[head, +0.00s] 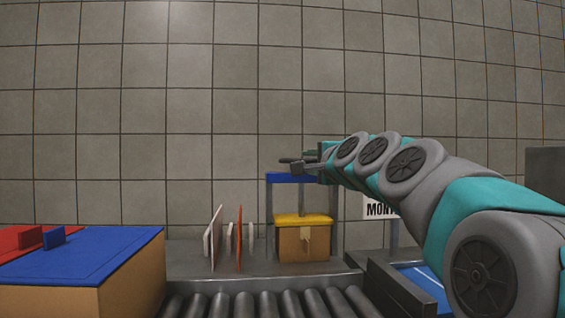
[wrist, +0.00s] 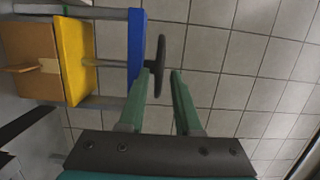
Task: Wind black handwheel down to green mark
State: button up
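The black handwheel (wrist: 161,62) shows nearly edge-on in the wrist view, beside the blue crossbar (wrist: 136,45) of a press frame. My gripper (wrist: 162,72) is open; the wheel's rim appears between its two green fingertips, closer to the left one. I cannot tell whether they touch it. In the head view my gripper (head: 308,158) is at the top of the blue crossbar (head: 292,178), and the wheel is hard to make out there. Below the crossbar, a yellow plate (head: 303,220) lies on a brown box (head: 303,244). I see no green mark.
Upright white and orange discs or plates (head: 239,240) stand left of the press. A roller conveyor (head: 260,303) runs in front. A large box with a blue and red top (head: 90,255) is at the left. A partly hidden sign (head: 380,208) is behind my arm.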

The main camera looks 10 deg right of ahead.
aim_at(291, 161)
jog(key=shift+w+a+p, duration=0.25)
jog(key=shift+w+a, duration=0.15)
jog(key=shift+w, duration=1.6)
jog(key=shift+w+a+p, duration=0.25)
jog(key=shift+w+a, duration=0.15)
jog(key=shift+w, duration=1.6)
jog(key=shift+w+a+p, duration=0.25)
jog(key=shift+w+a, duration=0.15)
jog(key=shift+w, duration=1.6)
grip_shut()
